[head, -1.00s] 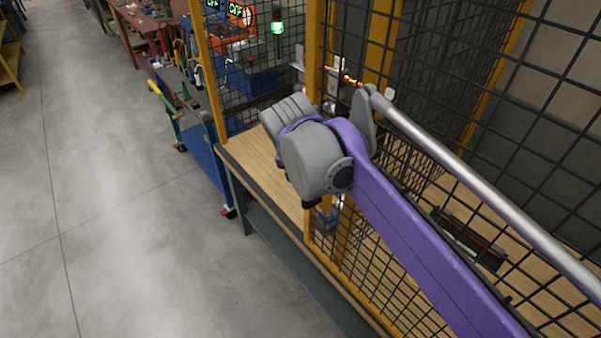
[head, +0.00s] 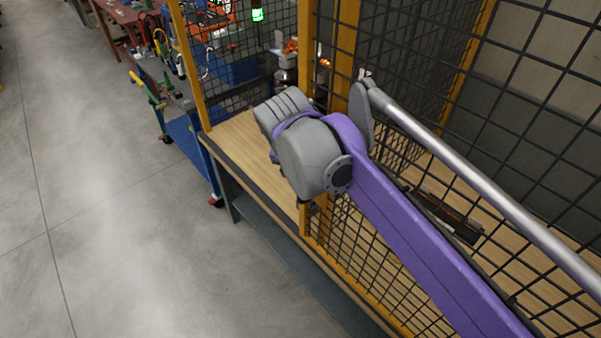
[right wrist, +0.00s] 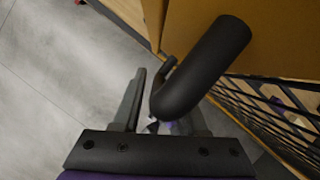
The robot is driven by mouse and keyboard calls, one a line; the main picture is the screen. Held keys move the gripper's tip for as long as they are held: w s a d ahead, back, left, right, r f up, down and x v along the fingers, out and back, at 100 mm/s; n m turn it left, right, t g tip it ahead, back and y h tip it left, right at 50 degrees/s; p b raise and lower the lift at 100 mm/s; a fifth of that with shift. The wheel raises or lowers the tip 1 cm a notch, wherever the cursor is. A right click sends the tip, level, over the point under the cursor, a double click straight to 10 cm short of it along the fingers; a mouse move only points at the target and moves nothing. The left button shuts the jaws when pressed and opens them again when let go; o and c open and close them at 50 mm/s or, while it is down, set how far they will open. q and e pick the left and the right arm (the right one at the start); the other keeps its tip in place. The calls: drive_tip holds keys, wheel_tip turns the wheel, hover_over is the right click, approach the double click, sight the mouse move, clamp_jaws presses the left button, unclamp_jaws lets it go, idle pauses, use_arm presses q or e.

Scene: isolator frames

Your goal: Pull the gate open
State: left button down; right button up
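The gate appears to be the yellow-framed black mesh panel (head: 375,265) beside my right arm in the head view; which panel swings is not certain. In the right wrist view, a thick black bar handle (right wrist: 205,65) stands out from a yellow frame post (right wrist: 275,45). My right gripper (right wrist: 162,105) is open. The near end of the handle lies between its fingers, with a visible gap to the left finger. Contact with the right finger is unclear. In the head view my own purple arm and grey wrist hide the right gripper and handle. My left gripper is not in view.
A wooden bench top (head: 245,145) runs along the mesh. A blue cart (head: 195,150) with tools stands beyond its far end. A red table (head: 130,20) is farther back. The grey floor (head: 110,230) on the left is clear.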

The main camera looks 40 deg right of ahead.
drive_tip(key=shift+o, duration=0.4)
drive_tip(key=v, duration=1.1)
drive_tip(key=shift+f, duration=0.15)
drive_tip(key=s+a+f+m+t+y, duration=0.1)
drive_tip(key=s+a+f+m, duration=0.1)
drive_tip(key=f+m, duration=0.6)
drive_tip(key=s+a+f+m+t+y, duration=0.1)
drive_tip(key=s+a+f+m, duration=0.1)
drive_tip(key=f+m, duration=0.7)
drive_tip(key=s+a+f+m+y, duration=0.1)
drive_tip(key=s+a+f+m, duration=0.2)
drive_tip(key=f+m, duration=0.5)
drive_tip(key=shift+a+f+m+t, duration=0.35)
drive_tip(key=shift+a+f, duration=0.3)
drive_tip(key=shift+f, duration=0.25)
drive_tip(key=shift+s, duration=0.1)
drive_tip(key=shift+d, duration=0.15)
